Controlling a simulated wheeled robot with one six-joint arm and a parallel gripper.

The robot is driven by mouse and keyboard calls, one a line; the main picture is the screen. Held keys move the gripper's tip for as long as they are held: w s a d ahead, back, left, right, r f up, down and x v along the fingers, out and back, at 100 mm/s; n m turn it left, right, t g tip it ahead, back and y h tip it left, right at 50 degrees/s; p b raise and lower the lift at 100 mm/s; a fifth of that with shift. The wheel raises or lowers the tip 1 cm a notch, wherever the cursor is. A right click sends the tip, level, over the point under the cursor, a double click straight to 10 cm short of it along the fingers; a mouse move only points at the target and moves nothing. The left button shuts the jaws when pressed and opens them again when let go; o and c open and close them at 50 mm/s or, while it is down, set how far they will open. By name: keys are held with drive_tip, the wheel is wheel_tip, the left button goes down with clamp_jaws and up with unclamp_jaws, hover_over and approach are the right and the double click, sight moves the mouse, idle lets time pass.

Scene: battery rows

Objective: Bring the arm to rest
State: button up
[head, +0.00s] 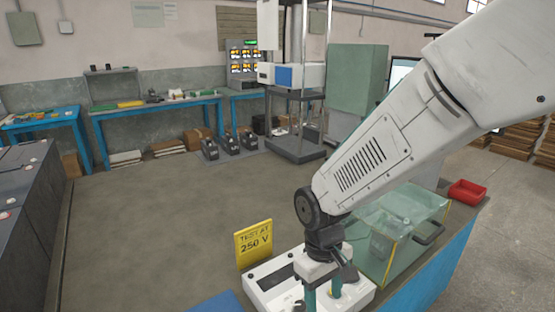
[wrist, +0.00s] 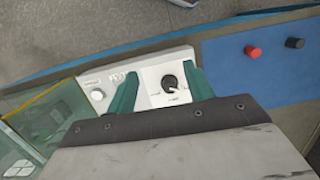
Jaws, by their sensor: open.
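My gripper (head: 323,296) is at the low front of the head view, with its teal fingers pointing down over a white instrument box (head: 266,283). In the wrist view the open fingers of my gripper (wrist: 162,82) stand on either side of a black dial knob (wrist: 169,82) on the instrument's white face (wrist: 148,78). I cannot tell whether they touch it. The arm reaches down from the upper right.
A yellow sign (head: 253,243) reading "TEST AT 250 V" stands behind the instrument. A clear box (head: 408,215) is close on the right, with a red bin (head: 467,191) beyond. A blue mat (wrist: 275,75) bears red and black knobs. The bench's middle (head: 160,220) is clear.

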drive_tip(key=s+d+r+m+t+y, duration=0.1)
drive_tip(key=s+d+r+m+t, duration=0.2)
drive_tip(key=s+d+r, duration=1.1)
wheel_tip(320, 180, up, 3)
drive_tip(key=d+m, duration=0.2)
drive_tip(key=m, duration=0.1)
drive_tip(key=shift+s+d+m, duration=0.15)
drive_tip(key=shift+d+m, duration=0.15)
drive_tip(key=shift+d, duration=0.05)
